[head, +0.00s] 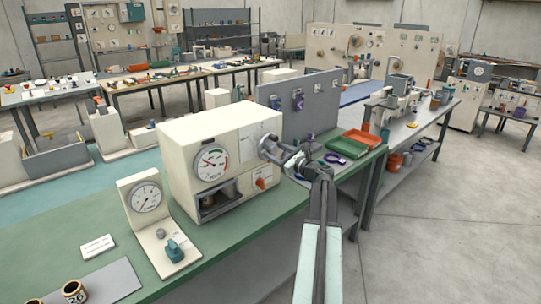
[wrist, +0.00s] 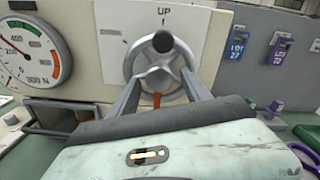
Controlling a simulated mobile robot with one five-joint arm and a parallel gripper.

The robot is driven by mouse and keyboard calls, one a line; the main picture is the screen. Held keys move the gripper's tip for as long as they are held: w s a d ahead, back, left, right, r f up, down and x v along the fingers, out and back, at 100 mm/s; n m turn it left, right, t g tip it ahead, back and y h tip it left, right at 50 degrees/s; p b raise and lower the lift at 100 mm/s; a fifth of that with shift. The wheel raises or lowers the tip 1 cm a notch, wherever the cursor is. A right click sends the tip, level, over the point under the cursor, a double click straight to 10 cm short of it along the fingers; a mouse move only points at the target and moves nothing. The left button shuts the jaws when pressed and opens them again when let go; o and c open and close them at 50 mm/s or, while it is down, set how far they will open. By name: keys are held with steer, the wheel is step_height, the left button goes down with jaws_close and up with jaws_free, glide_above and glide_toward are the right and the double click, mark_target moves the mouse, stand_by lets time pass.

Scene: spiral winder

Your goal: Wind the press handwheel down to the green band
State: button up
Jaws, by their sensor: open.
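The cream press (head: 205,150) stands on the green bench, with a round gauge (head: 212,163) on its front. The gauge also shows at the left edge of the wrist view (wrist: 28,52), with green and red bands on its rim and a red needle. The grey handwheel (wrist: 147,68) has a dark round knob (wrist: 163,42) at its top, under the word UP. In the head view the handwheel (head: 270,146) is partly hidden by my gripper (head: 296,163). My gripper is open, its fingers on either side of the wheel's lower part. I cannot tell whether they touch it.
An orange lever (wrist: 157,99) sits just below the wheel. A grey panel with hanging purple tags (head: 298,100) stands right of the press. Red and green trays (head: 345,147) lie beyond my gripper. A smaller dial stand (head: 146,197) is to the left.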

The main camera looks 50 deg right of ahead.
steer(key=s, duration=0.7)
steer(key=shift+s+a, duration=0.25)
steer(key=shift+s, duration=0.15)
stand_by(1.0)
